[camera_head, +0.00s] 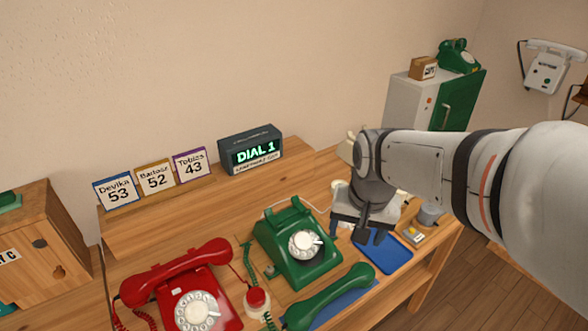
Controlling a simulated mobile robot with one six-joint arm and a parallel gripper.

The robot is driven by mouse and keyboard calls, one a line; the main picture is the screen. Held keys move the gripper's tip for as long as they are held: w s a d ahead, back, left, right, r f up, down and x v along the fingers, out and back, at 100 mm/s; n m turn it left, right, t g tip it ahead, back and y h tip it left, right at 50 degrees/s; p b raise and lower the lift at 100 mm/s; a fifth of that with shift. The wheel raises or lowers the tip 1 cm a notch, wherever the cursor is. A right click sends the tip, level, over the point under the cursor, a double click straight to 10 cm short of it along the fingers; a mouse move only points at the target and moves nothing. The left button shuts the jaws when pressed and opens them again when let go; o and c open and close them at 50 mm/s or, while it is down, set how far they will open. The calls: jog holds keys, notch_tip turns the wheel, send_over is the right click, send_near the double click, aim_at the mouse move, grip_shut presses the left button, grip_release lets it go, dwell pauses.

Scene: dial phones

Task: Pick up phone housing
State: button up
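The green phone housing (290,262), with a white dial on its front, stands on the wooden desk in the middle. Its cradle on top is empty. The green handset (330,294) lies apart, in front of it on a blue mat. My gripper (357,232) points down just right of the housing, near the blue pad (388,258). Its dark fingers look spread, with a gap between them and nothing visible held. Whether a finger touches the housing cannot be told.
A red phone (192,290) stands to the left, with a small red-and-white piece (257,300) beside it. A display (252,150) reading "DIAL 1" and name cards (155,178) stand behind. Small parts (415,235) lie right of the pad. The desk behind the phones is mostly clear.

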jog(key=w+a+m+p, duration=0.2)
jog(key=w+a+m, duration=0.3)
jog(key=w, duration=0.6)
jog(key=m+g+p, duration=0.2)
jog(key=m, duration=0.1)
send_over(288, 214)
jog(key=d, duration=0.1)
notch_tip(288, 214, down, 6)
jog(key=shift+d+f, duration=0.1)
jog(key=shift+f, duration=0.15)
jog(key=f, duration=0.3)
jog(key=a+f+p, duration=0.1)
jog(key=f, duration=0.2)
jog(key=shift+a+f, duration=0.1)
jog(key=shift+a, duration=0.1)
jog(key=shift+f, duration=0.5)
jog(key=shift+c, duration=0.5)
grip_shut()
